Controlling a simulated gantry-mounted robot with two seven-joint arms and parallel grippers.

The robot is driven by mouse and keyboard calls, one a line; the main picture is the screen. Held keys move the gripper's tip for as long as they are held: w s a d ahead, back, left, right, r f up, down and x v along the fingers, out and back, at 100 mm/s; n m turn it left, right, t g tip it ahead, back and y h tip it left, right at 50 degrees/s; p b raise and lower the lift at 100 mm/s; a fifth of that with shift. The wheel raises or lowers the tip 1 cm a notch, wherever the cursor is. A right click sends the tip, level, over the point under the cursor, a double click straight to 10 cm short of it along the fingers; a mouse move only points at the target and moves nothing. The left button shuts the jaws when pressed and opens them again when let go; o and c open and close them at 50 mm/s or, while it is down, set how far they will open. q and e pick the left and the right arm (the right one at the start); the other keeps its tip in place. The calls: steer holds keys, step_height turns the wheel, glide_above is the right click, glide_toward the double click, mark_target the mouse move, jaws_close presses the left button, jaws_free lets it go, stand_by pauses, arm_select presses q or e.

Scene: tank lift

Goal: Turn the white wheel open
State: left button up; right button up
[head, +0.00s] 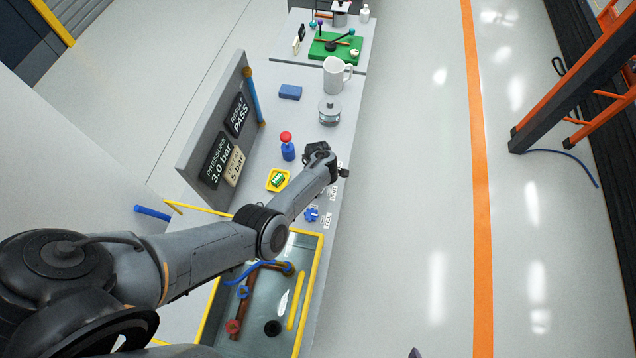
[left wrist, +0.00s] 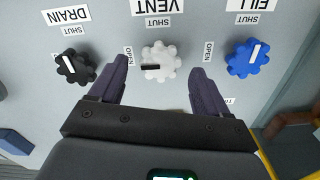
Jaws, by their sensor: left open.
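The white wheel (left wrist: 160,60) is a knobbed wheel on the grey panel under the VENT label in the left wrist view. Its black mark points left, towards an OPEN label; the SHUT label is above the wheel. My left gripper (left wrist: 160,67) is open, with one purple finger on each side of the white wheel. I cannot tell if either finger touches it. In the head view my left gripper (head: 328,163) is over the bench's right edge, and the white wheel is hidden there.
A black wheel (left wrist: 75,67) under DRAIN and a blue wheel (left wrist: 247,58) under FILL flank the white one. The bench holds a blue bottle with a red top (head: 288,147), a yellow tray (head: 269,188) and a water tank (head: 312,285).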

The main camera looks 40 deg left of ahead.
arm_select(q)
step_height(320, 180, up, 9)
steer(key=p, duration=0.2)
steer(key=shift+p, duration=0.35)
steer(key=s+a+r+m+t+y+p, duration=0.1)
steer(key=s+a+r+m+t+p, duration=0.15)
steer(key=s+r+m, duration=0.45)
steer(key=s+d+r+m+t+h+p, duration=0.1)
steer(key=s+d+r+m+p, duration=0.3)
steer(key=s+d+r+m, duration=1)
steer(key=s+r+m, duration=0.2)
steer(key=s+r, duration=0.1)
steer(key=s, duration=0.1)
